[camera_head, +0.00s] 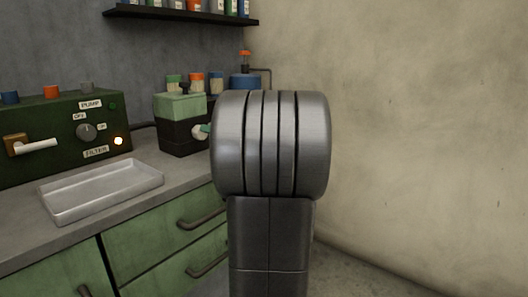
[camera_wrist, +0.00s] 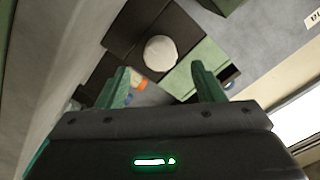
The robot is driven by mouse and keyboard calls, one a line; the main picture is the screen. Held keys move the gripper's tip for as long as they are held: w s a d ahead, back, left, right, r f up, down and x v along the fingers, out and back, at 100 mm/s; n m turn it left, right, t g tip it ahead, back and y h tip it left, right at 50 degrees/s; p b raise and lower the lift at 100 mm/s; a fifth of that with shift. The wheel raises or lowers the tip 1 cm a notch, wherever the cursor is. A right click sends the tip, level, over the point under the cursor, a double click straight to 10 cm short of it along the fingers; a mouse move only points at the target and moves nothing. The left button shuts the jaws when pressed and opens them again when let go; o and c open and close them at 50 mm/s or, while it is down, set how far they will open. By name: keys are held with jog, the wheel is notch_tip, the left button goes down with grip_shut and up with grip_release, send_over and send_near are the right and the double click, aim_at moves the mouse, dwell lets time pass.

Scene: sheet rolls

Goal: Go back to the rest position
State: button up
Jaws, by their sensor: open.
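My gripper (camera_wrist: 160,68) shows in the wrist view as two green fingers, set apart with nothing held between them. A round white piece (camera_wrist: 160,53) lies beyond the fingertips, against a dark surface. In the head view, my grey arm hides most of the gripper. A small white piece (camera_head: 197,132) shows at the arm's left edge, at the front of a dark box with a green top (camera_head: 180,107). A bit of teal beside it may be a fingertip; I cannot tell.
A green control panel (camera_head: 60,125) with a lit lamp and an empty metal tray (camera_head: 100,190) are on the counter at left. A shelf with bottles (camera_head: 180,16) hangs above. Green drawers (camera_head: 160,235) are below the counter. A bare wall (camera_head: 420,120) stands at right.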

jog(key=x, duration=0.6)
jog(key=shift+w+a+b, duration=0.15)
jog(key=shift+b, duration=0.2)
